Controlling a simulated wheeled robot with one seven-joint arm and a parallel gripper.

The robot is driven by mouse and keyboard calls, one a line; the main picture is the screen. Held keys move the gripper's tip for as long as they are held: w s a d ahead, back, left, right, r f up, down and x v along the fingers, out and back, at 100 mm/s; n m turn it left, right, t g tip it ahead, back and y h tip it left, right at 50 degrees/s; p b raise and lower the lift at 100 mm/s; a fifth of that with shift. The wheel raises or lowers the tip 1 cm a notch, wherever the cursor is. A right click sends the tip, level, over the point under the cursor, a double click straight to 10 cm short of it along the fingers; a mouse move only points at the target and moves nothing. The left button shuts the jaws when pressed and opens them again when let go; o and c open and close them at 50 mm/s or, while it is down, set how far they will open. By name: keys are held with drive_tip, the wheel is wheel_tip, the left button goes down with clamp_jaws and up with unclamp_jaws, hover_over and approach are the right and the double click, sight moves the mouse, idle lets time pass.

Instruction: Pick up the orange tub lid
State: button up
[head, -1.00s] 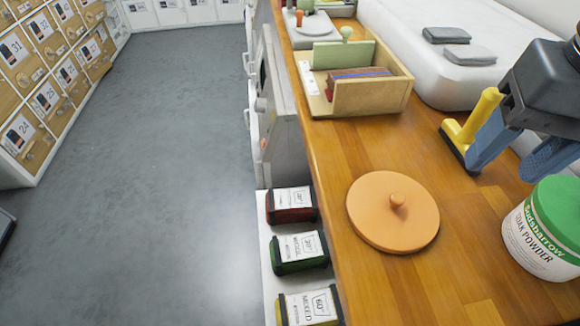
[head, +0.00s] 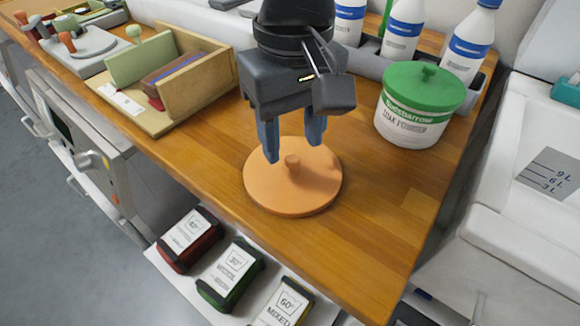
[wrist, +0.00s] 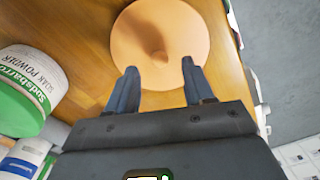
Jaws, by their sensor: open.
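The orange tub lid (head: 265,187) is a round disc with a small knob (head: 292,161) in its middle. It lies flat on the wooden counter near the front edge. My gripper (head: 293,148) is open and empty, with its blue fingers pointing down over the far part of the lid. In the wrist view the lid (wrist: 185,30) lies beyond the fingertips of my gripper (wrist: 160,73), and its knob (wrist: 159,57) shows in line with the gap between them. I cannot tell the exact height of the fingertips above the lid.
A white soak powder tub with a green lid (head: 424,86) stands right of my gripper. White and blue bottles (head: 403,35) stand behind. A wooden box (head: 196,88) is at left. Several labelled packs (head: 231,272) sit below the counter edge. The counter (head: 385,205) right of the lid is bare.

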sight(293, 158)
drive_tip(key=shift+f, duration=1.55)
clamp_jaws()
